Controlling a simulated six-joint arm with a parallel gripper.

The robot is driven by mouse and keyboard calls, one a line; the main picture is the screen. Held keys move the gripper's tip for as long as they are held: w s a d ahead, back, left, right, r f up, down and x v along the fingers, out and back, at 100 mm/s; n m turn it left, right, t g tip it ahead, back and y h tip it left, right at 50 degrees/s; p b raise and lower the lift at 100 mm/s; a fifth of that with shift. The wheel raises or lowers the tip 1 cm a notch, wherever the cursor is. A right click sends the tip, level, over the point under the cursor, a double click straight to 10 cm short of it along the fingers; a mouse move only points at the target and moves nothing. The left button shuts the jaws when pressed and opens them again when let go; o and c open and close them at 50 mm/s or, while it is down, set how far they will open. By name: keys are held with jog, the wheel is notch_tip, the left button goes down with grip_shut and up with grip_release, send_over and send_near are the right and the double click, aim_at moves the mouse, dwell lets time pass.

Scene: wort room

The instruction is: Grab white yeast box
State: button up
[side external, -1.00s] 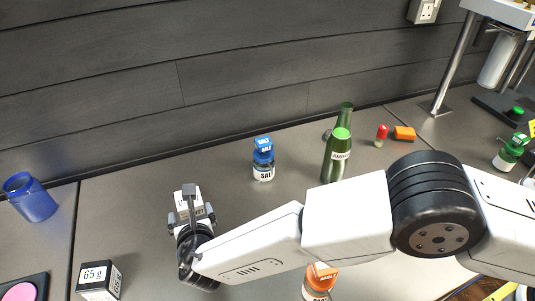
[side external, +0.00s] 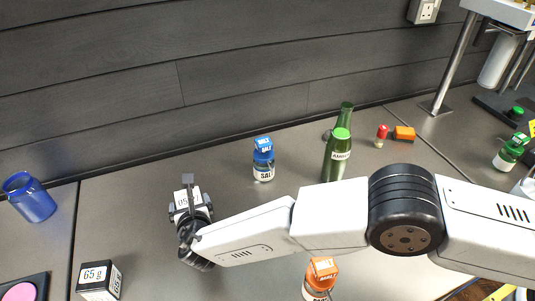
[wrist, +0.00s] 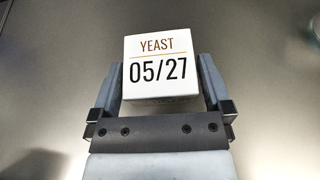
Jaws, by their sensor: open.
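The white yeast box (wrist: 161,68) is in the wrist view, its top face reading "YEAST 05/27". It sits between the two fingers of my gripper (wrist: 160,82), which are open with a narrow gap on each side. In the side external view the white box (side external: 186,196) shows on the grey table, partly hidden by my gripper (side external: 190,212), which is lowered around it. I cannot tell whether either finger touches the box.
A black "65 g" box (side external: 97,281) stands at lower left and a blue jar (side external: 30,197) at far left. A blue salt bottle (side external: 263,160), a green bottle (side external: 338,145) and an orange-capped bottle (side external: 320,278) stand to the right. The wall (side external: 150,85) runs behind.

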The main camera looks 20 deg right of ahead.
dwell(0.3)
jog(key=c, duration=1)
jog(key=shift+c, duration=0.2)
jog(key=shift+r, duration=0.2)
jog(key=shift+r, duration=1.3)
jog(key=s+d+r, duration=0.8)
jog(key=s+r, duration=0.2)
jog(key=s, duration=0.1)
jog(key=shift+d, duration=0.25)
jog(key=shift+s, duration=0.1)
